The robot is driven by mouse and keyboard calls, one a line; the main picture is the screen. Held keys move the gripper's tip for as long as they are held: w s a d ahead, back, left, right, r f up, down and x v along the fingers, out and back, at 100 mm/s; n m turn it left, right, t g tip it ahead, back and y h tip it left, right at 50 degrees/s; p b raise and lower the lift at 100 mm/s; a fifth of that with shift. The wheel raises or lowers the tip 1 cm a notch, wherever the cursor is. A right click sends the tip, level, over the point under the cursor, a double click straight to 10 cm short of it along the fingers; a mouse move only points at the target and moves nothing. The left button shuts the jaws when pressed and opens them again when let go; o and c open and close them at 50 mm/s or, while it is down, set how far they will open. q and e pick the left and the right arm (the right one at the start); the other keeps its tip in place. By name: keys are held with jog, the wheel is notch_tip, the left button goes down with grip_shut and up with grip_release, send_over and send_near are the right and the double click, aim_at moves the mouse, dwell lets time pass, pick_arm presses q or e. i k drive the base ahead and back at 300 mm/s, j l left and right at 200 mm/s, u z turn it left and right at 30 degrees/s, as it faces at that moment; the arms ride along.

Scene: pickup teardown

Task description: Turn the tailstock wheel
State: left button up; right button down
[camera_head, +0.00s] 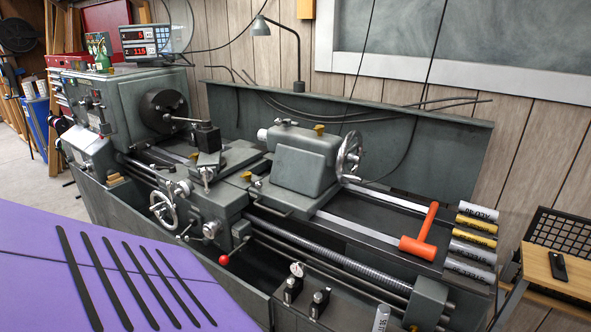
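The tailstock wheel (349,157) is a metal handwheel on the right end of the grey tailstock (304,163). It stands upright, seen at an angle, and nothing touches it. The tailstock sits on the rails of the lathe bed, right of the carriage (205,190). Neither of my grippers shows in the head view.
An orange hammer (423,235) lies on the lathe's right end beside several labelled cylinders (478,213). A purple panel with dark strips (40,240) fills the lower left. A backsplash (430,145) stands behind the wheel. A wooden stand (545,272) is at right.

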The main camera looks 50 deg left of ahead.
aim_at(355, 159)
jog(key=i+u, duration=0.2)
jog(key=u, duration=1.45)
